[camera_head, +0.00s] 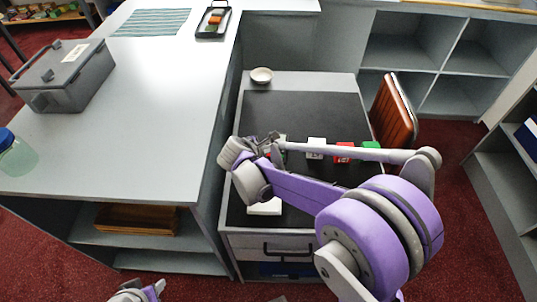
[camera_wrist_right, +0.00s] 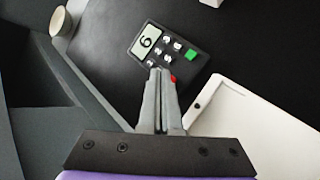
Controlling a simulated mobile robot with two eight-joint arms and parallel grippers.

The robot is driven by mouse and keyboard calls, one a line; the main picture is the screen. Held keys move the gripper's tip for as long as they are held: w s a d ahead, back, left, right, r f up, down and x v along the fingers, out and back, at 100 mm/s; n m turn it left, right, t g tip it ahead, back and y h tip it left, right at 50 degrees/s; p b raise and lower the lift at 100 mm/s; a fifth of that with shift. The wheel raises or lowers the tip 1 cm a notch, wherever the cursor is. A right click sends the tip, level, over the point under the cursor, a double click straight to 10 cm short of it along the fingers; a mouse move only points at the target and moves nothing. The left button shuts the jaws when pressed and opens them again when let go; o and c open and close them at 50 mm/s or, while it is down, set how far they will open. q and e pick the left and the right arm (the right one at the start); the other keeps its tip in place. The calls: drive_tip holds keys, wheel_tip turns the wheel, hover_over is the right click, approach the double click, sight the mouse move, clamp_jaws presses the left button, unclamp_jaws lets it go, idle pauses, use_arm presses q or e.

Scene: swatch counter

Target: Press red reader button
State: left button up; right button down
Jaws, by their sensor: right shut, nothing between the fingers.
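The black reader (camera_wrist_right: 183,47) lies on the dark counter top in the right wrist view, with a display reading 6, several white buttons and a green button (camera_wrist_right: 190,55). The red button (camera_wrist_right: 173,79) shows at its lower edge, just right of my right fingertips. My right gripper (camera_wrist_right: 164,72) is shut and empty, its tips over the reader's lower edge; I cannot tell if they touch it. In the head view the right gripper (camera_head: 271,140) is above the dark top, and the arm mostly hides the reader. My left gripper (camera_head: 155,288) is partly in view at the bottom edge.
White (camera_head: 316,146), red (camera_head: 343,157) and green (camera_head: 371,145) blocks stand right of the right gripper. A white flat object (camera_head: 265,207) lies nearer me. A small bowl (camera_head: 261,75) sits at the back. A grey case (camera_head: 66,79) stands on the left counter.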

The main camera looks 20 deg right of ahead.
drive_tip(key=shift+f, duration=0.25)
drive_tip(key=shift+f+b, duration=0.35)
drive_tip(key=shift+b, duration=0.05)
idle(0.5)
drive_tip(key=shift+r, duration=0.1)
drive_tip(key=shift+r+p, duration=0.55)
drive_tip(key=shift+r, duration=0.15)
drive_tip(key=shift+r, duration=0.1)
drive_tip(key=shift+r+p, duration=1.65)
drive_tip(key=shift+r, duration=0.8)
drive_tip(key=shift+f, duration=0.1)
drive_tip(key=shift+s, duration=0.1)
